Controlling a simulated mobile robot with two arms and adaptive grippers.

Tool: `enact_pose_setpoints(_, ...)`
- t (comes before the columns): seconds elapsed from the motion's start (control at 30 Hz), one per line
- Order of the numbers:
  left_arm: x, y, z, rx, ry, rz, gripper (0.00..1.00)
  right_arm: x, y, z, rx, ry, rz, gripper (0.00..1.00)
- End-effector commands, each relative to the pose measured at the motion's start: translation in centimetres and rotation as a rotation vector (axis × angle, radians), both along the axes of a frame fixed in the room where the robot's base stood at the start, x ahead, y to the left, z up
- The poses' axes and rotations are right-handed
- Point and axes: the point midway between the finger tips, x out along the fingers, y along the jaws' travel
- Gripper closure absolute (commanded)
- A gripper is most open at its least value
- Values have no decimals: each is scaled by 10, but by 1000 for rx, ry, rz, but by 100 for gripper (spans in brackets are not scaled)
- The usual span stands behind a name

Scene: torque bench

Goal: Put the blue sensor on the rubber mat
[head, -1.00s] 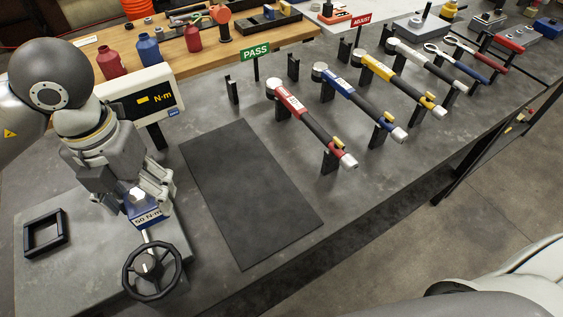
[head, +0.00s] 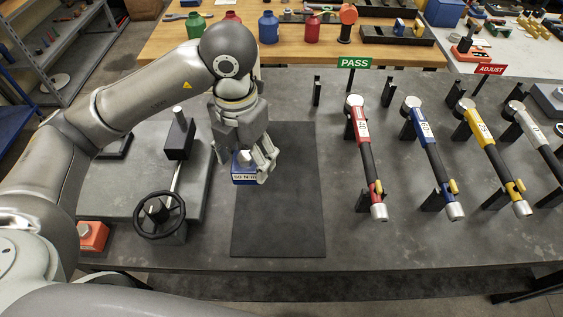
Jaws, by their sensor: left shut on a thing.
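The blue sensor (head: 245,179), a small block with a white "50 N·m" label, is in my left gripper (head: 254,166). The gripper points down and is shut on it; the fingers hide part of its top and right side. The black rubber mat (head: 283,222) lies flat on the grey bench. Sensor and gripper are in front of the mat's left part in the head view. I cannot tell whether the sensor touches the mat or hangs above it. My right gripper is not in view.
A tester with a black handwheel (head: 159,215) stands left of the mat. Torque wrenches, the nearest one red (head: 366,155), rest on stands to the right. A green PASS sign (head: 354,63) stands behind. An orange block (head: 92,236) sits front left. The mat's front is clear.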

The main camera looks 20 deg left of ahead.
Motion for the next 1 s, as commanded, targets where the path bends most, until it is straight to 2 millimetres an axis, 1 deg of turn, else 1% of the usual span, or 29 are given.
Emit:
enact_pose_setpoints(0.03,10,-7,-2,-4,3,-1,88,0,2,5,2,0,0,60)
enact_pose_setpoints(0.17,34,-19,-13,-2,3,-1,88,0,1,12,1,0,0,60)
enact_pose_setpoints(0.2,38,-21,-22,-1,4,1,88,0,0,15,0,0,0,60)
enact_pose_setpoints(0.3,51,-28,-39,-1,3,0,88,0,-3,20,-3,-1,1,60)
enact_pose_setpoints(0.4,61,-32,-53,0,0,0,88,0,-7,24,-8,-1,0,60)
enact_pose_setpoints(0.5,68,-36,-62,-1,-2,0,88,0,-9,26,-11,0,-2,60)
enact_pose_setpoints(0.63,72,-38,-68,-2,-1,0,88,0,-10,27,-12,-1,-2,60)
enact_pose_setpoints(0.73,77,-40,-75,0,0,0,88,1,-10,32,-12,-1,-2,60)
enact_pose_setpoints(0.83,75,-39,-88,0,2,0,88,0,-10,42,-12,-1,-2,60)
enact_pose_setpoints(0.9,76,-40,-96,0,0,0,88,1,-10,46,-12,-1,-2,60)
enact_pose_setpoints(1.0,76,-40,-103,-2,-4,-1,88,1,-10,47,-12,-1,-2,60)
